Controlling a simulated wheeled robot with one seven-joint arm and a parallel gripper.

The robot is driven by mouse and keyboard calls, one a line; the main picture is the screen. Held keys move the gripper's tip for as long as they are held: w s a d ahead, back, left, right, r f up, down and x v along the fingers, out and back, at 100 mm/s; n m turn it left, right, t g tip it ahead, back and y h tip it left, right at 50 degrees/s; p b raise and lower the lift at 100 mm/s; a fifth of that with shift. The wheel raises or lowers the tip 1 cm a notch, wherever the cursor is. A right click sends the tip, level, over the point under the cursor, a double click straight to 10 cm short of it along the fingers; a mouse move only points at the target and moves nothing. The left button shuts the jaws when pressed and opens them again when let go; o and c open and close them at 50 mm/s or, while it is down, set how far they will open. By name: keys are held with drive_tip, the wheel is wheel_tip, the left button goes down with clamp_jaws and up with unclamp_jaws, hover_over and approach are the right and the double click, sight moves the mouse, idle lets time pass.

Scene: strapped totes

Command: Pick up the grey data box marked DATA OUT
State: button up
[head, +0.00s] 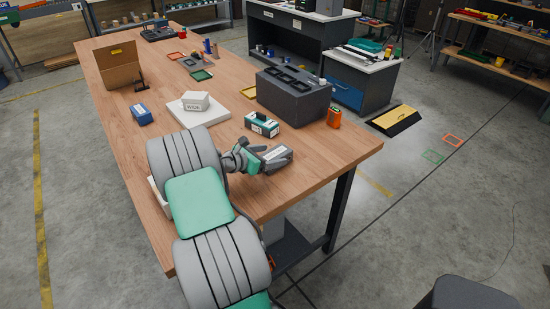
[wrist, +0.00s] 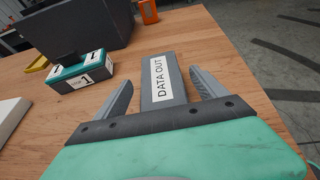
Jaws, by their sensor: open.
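The grey data box (wrist: 163,82), with a white label reading DATA OUT, lies flat on the wooden table. In the wrist view it sits between the two spread fingers of my gripper (wrist: 160,92), with a gap on each side. Its near end is hidden behind the gripper's body. In the head view the data box (head: 277,153) is by my gripper (head: 263,160), near the table's right front edge. My gripper is open and holds nothing.
A green and white box marked 1 (head: 262,124) stands just behind my gripper. A dark case (head: 293,95) and an orange device (head: 334,117) stand farther back. A white slab (head: 199,112) carries a light box. The wooden table (head: 330,155) is bare toward its right corner.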

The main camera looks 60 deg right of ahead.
sight(274, 154)
drive_tip(key=x, duration=0.3)
drive_tip(key=shift+s+d, duration=0.15)
drive_tip(key=shift+d, duration=0.15)
clamp_jaws()
idle(0.6)
drive_tip(key=shift+r, duration=0.1)
